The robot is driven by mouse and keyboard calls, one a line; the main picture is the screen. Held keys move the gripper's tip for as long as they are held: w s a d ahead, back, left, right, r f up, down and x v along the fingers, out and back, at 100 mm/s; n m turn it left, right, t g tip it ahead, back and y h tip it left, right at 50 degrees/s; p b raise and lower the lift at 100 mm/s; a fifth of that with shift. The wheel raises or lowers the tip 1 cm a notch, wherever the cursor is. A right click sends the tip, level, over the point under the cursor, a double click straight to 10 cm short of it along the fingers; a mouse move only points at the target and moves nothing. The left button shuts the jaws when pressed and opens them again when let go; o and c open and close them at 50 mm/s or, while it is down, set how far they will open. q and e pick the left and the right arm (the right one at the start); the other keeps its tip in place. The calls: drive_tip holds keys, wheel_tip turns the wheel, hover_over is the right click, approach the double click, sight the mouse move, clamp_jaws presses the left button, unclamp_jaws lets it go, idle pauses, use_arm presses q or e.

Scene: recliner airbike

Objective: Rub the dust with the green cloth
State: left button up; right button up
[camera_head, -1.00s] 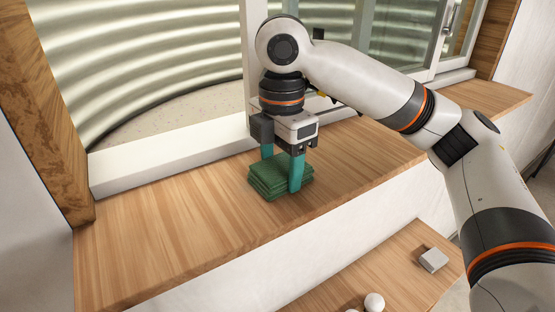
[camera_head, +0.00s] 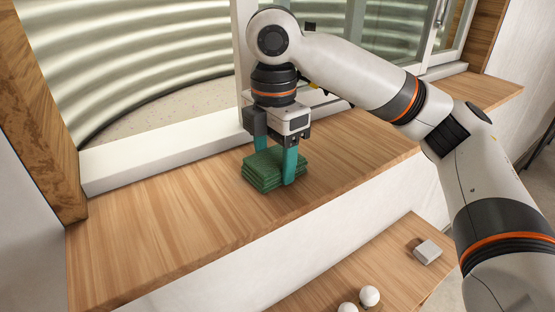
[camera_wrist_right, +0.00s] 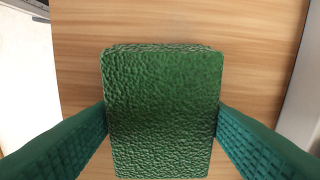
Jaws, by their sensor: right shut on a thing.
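The folded green cloth (camera_head: 264,171) lies on the wooden sill (camera_head: 180,222) in the head view. My right gripper (camera_head: 275,168) points down and is shut on the cloth, one teal finger on each side. In the right wrist view the cloth (camera_wrist_right: 162,110) fills the middle, between the two fingers of my right gripper (camera_wrist_right: 162,135). I cannot tell whether the cloth touches the sill or is just above it. No dust can be made out on the sill. My left gripper is not in view.
A window frame (camera_head: 160,158) with corrugated metal behind borders the sill at the back. A lower wooden surface (camera_head: 375,262) in front holds a small grey-white block (camera_head: 427,252) and two white round objects (camera_head: 369,296). The sill left of the cloth is clear.

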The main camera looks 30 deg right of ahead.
sight(258, 173)
drive_tip(key=shift+w+a+f, duration=0.1)
drive_tip(key=shift+w+a, duration=0.05)
drive_tip(key=shift+w, duration=0.4)
drive_tip(key=shift+s+a+f, duration=0.3)
drive_tip(key=shift+s+a, duration=0.5)
drive_tip(key=shift+s, duration=0.05)
drive_tip(key=shift+s+a+r, duration=0.15)
drive_tip(key=shift+s+a, duration=0.75)
drive_tip(key=shift+r, duration=0.1)
drive_tip(key=shift+r, duration=1.6)
drive_tip(key=shift+w, duration=0.1)
